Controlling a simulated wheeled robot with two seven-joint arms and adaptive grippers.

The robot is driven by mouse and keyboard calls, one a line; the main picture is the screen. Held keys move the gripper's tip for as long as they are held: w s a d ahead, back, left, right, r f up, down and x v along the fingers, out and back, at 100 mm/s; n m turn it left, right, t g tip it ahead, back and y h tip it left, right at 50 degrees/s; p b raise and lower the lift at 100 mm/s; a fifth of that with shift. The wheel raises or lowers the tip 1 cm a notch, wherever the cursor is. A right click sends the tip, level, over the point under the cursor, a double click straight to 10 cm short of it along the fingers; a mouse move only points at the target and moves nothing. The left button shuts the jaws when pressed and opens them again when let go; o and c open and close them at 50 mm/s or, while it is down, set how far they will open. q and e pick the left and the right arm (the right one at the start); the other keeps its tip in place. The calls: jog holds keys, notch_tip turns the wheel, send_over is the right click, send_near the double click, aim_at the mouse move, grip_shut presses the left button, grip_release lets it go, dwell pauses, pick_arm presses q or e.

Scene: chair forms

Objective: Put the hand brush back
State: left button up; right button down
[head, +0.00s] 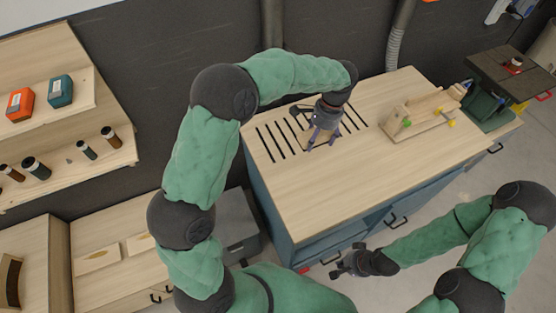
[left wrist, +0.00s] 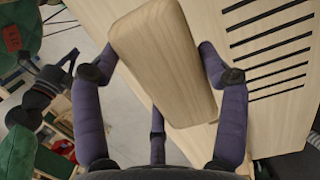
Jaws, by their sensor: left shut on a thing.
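A pale wooden block-shaped piece, which I take to be the hand brush (left wrist: 165,62), sits between the purple fingers of my left gripper in the left wrist view. No bristles show there. In the head view my left gripper (head: 322,132) points down over the slotted part of the workbench top (head: 290,190) and is shut on the brush, which the fingers mostly hide. I cannot tell whether the brush touches the bench. My right gripper (head: 350,262) is open and empty, low in front of the bench. It also shows in the left wrist view (left wrist: 50,65).
A wooden jig with green and yellow knobs (head: 425,110) stands right of my left gripper. A dark machine (head: 500,80) is at the bench's far right. Wall shelves (head: 60,150) with boxes and jars are at left. The bench front is clear.

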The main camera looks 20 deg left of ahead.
pick_arm(q)
jog(key=shift+s+f+b, duration=0.3)
jog(key=shift+s+b, duration=0.05)
jog(key=shift+b, duration=0.05)
jog(key=shift+s+f+b, duration=0.1)
jog(key=shift+f+b, duration=0.25)
notch_tip(320, 180, down, 6)
jog(key=b, duration=0.9)
send_over(275, 165)
jog(key=d, duration=0.1)
jog(key=f, duration=1)
jog(key=shift+w+d, duration=0.15)
jog(key=shift+w, duration=0.1)
jog(key=shift+a+f, duration=0.2)
jog(key=shift+f, duration=0.05)
jog(key=shift+a+f+b, duration=0.15)
jog(key=shift+f+b, duration=0.55)
jog(key=shift+f, duration=1)
